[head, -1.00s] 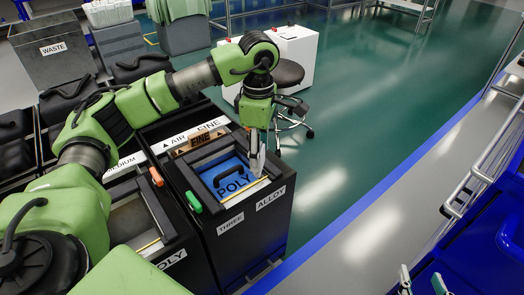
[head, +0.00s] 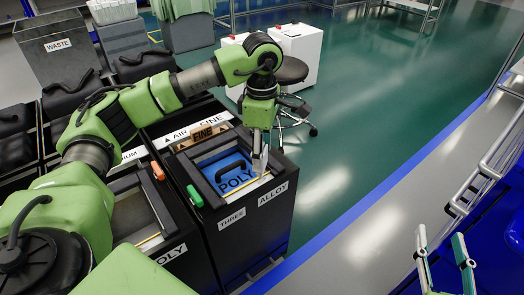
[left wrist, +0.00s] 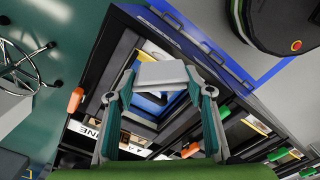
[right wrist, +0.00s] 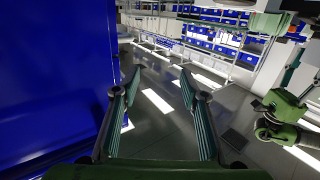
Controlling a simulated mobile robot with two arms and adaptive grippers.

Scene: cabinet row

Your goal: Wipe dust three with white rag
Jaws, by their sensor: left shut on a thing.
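My left gripper (head: 259,165) is shut on the white rag (left wrist: 162,74), a pale folded piece between its fingertips in the left wrist view. It points down over the front right part of the open-topped cabinet marked THREE (head: 232,224). A blue POLY panel (head: 237,181) with a black handle lies inside that cabinet's frame. I cannot make out dust, nor whether the rag touches the panel or the frame. My right gripper (head: 446,255) is at the lower right of the head view. It is open and empty in the right wrist view (right wrist: 153,90).
A neighbouring cabinet (head: 138,215) stands to the left. Orange (head: 158,171) and green (head: 195,196) tabs sit on the rims. A stool (head: 290,72) and white units stand behind. A blue surface (right wrist: 50,80) is close left of my right gripper. The green floor at right is open.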

